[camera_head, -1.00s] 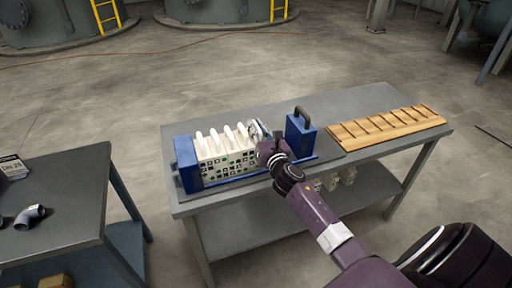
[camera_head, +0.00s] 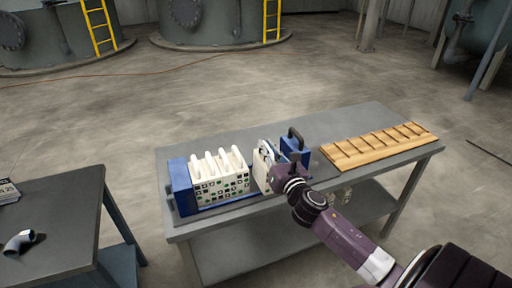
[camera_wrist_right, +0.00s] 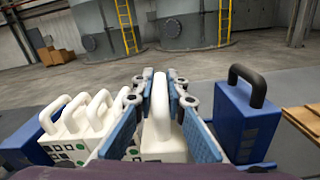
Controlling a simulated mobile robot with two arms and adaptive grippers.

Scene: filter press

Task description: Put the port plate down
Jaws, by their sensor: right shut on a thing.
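My right gripper (camera_head: 275,157) is shut on the handle of a white port plate (camera_head: 262,170) in the head view. In the right wrist view, the gripper (camera_wrist_right: 160,88) has its blue finger pads on both sides of the plate's white handle (camera_wrist_right: 158,112). The plate is upright in the filter press, between a row of white plates (camera_head: 220,180) on its left and the blue end block with a dark handle (camera_head: 294,147) on its right. A gap separates it from the row. Whether it touches the rails is hidden. My left gripper is not in view.
The press has another blue end block (camera_head: 181,184) at its left end. A slotted wooden rack (camera_head: 375,148) lies on the right of the grey table (camera_head: 290,116). Another table (camera_head: 60,215) at left carries a grey pipe elbow (camera_head: 22,241).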

